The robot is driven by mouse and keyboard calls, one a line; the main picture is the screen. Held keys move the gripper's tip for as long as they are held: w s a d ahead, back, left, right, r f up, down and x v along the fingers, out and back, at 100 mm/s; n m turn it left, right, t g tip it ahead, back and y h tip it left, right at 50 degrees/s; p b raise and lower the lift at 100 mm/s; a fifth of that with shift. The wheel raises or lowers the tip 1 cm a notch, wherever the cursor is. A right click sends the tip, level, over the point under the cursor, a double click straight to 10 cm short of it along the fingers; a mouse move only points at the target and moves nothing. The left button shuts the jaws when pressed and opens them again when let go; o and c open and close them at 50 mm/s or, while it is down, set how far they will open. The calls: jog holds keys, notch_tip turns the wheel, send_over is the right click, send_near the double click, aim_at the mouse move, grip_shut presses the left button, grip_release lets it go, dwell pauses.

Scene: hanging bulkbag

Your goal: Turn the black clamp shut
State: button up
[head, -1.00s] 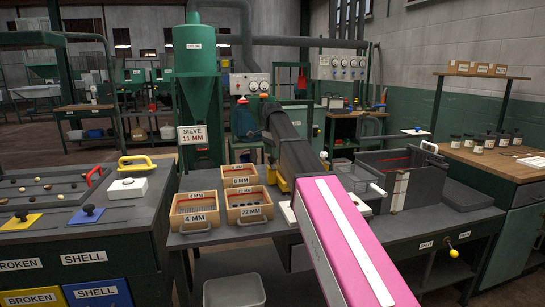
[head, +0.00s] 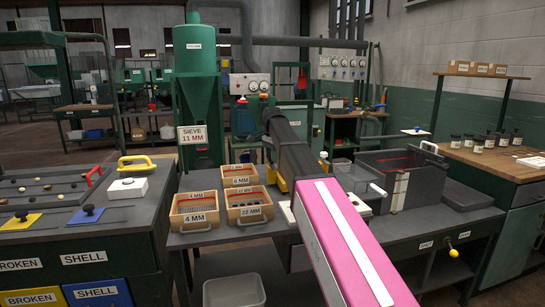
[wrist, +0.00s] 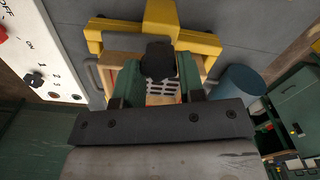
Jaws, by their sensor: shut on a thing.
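In the wrist view, the black clamp (wrist: 158,60) shows as a rounded black knob in front of a yellow bracket (wrist: 198,43). My gripper (wrist: 158,77) has its two green fingers on either side of the clamp, and it is shut on the clamp. The clamp's lower part and its exact turn angle are hard to make out. In the head view, my pink and dark grey arm reaches to the middle of the bench and hides the clamp and the fingertips. Yellow parts (head: 279,185) show beside the arm there.
Labelled wooden sieve boxes (head: 194,208) stand left of my arm. A grey open bin (head: 400,172) and a clear tray (head: 355,180) stand to its right. A switch panel (wrist: 35,55) is close on the left in the wrist view. A plastic tub (head: 233,291) sits below the bench.

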jog(key=n, duration=0.8)
jog(key=shift+w+a+n, duration=0.1)
jog(key=shift+a+n, duration=0.05)
jog(key=shift+n, duration=0.15)
jog(key=n, duration=0.4)
jog(key=shift+a+n, duration=0.1)
jog(key=shift+n, duration=0.2)
jog(key=shift+a+n, duration=0.1)
jog(key=shift+n, duration=2.2)
jog(key=o, duration=0.9)
